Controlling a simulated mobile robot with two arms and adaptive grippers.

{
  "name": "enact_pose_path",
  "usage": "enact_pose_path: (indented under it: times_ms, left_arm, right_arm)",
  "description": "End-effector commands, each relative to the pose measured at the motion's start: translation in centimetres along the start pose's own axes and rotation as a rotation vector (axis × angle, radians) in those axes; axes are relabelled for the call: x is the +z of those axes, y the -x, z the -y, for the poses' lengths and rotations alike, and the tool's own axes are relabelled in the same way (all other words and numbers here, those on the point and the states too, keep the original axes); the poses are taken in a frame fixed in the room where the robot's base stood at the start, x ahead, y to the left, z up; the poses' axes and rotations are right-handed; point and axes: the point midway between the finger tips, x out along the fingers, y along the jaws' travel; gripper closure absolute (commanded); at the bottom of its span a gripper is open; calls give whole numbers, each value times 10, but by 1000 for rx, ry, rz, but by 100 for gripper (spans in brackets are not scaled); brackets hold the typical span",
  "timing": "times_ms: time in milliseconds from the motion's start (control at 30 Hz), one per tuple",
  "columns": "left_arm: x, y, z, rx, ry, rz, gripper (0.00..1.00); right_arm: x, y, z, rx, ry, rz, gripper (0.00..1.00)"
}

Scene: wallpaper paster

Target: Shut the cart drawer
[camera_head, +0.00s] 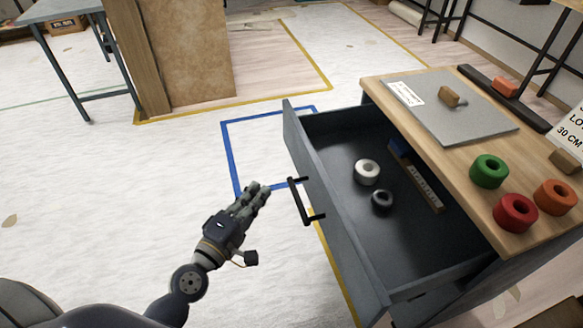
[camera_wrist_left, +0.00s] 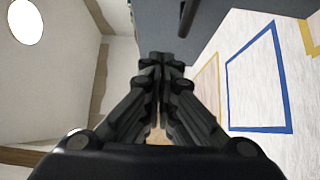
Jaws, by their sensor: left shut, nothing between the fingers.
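The cart drawer (camera_head: 328,222) is dark grey and stands pulled well out of the cart, towards the left. Its front carries a black bar handle (camera_head: 303,202), which also shows in part at the top of the left wrist view (camera_wrist_left: 187,14). Inside the drawer lie a white roll (camera_head: 367,171), a black roll (camera_head: 382,199) and a long tool with a blue part (camera_head: 416,178). My left gripper (camera_head: 260,191) is shut and empty. It is in front of the drawer, a little left of the handle and apart from it in the head view. My right gripper is not in view.
The cart's wooden top (camera_head: 440,120) holds a grey plate (camera_head: 446,105), a green roll (camera_head: 489,171), a red roll (camera_head: 516,212) and an orange roll (camera_head: 554,197). Blue tape (camera_head: 230,155) marks the floor. The floor left of the drawer is clear. A table (camera_head: 62,14) stands far left.

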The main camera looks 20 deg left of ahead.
Motion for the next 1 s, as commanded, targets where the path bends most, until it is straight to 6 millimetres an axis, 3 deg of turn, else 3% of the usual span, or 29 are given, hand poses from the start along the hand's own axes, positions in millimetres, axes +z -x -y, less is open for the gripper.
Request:
enact_pose_path:
  times_ms: [433,500,700,1000]
  left_arm:
    - [1,-81,-2,1,1,1,100]
    - [9,-90,-2,0,5,1,100]
    - [25,-105,0,-1,1,0,100]
    - [29,-109,1,-1,-1,1,100]
  right_arm:
    - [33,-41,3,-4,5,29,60]
    - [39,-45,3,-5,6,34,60]
    - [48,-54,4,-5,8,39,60]
    - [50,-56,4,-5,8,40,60]
